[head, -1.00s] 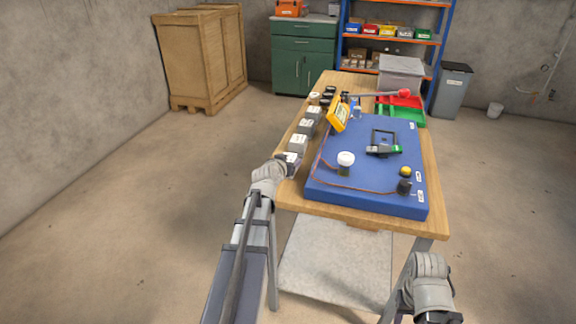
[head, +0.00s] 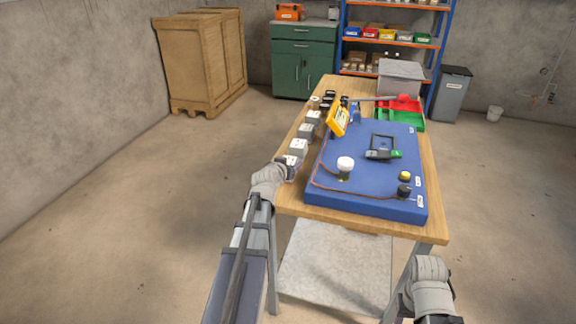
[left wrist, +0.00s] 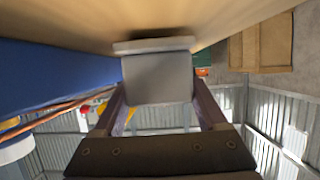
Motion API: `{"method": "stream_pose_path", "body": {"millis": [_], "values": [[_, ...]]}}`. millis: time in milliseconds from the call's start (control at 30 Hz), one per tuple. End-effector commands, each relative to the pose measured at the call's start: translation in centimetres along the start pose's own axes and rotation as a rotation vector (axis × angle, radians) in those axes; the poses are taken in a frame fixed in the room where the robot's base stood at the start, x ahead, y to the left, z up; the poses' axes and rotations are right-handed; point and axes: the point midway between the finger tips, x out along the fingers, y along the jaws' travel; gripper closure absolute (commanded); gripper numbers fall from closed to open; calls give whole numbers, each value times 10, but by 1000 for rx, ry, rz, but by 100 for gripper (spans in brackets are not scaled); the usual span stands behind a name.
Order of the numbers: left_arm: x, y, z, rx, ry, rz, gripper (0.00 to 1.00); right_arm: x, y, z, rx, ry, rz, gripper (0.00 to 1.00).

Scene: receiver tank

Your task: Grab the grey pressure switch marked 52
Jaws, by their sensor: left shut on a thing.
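My left gripper (head: 284,166) is at the near left corner of the wooden table, shut on a grey box-shaped switch (head: 291,161). In the left wrist view the same grey switch (left wrist: 158,78) sits between the two fingers, close to the table surface. I cannot read its marking, nor tell whether it touches the table. More grey switches stand in a row behind it along the left edge, the nearest one (head: 299,146) just beyond the gripper. My right gripper (head: 440,317) hangs low at the bottom right, away from the table; its fingers are not clear.
A blue board (head: 330,197) fills the middle of the table, with a white-capped part (head: 345,164), a yellow meter (head: 338,118) and cables on it. Red (head: 403,103) and green (head: 398,124) trays stand at the back right. Floor left of the table is clear.

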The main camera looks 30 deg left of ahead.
Motion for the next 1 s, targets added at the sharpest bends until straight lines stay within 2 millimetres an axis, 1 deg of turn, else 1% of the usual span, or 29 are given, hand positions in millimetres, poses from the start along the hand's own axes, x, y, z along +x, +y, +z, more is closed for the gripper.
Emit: {"method": "stream_pose_path", "body": {"millis": [33,167,500,600,733,1000], "values": [[-3,0,-8,0,1,0,100,-9,1,0,0,0,0,50],[-10,0,-23,-1,1,0,100,-25,2,2,0,0,0,50],[-29,0,-71,-1,1,0,100,-76,7,4,0,0,0,50],[-33,0,-81,-1,1,0,100,-87,8,5,0,0,0,50],[-36,0,-87,-1,1,0,100,-93,9,6,1,0,0,50],[-35,0,-86,-1,1,0,100,-92,9,5,1,0,0,50]]}}
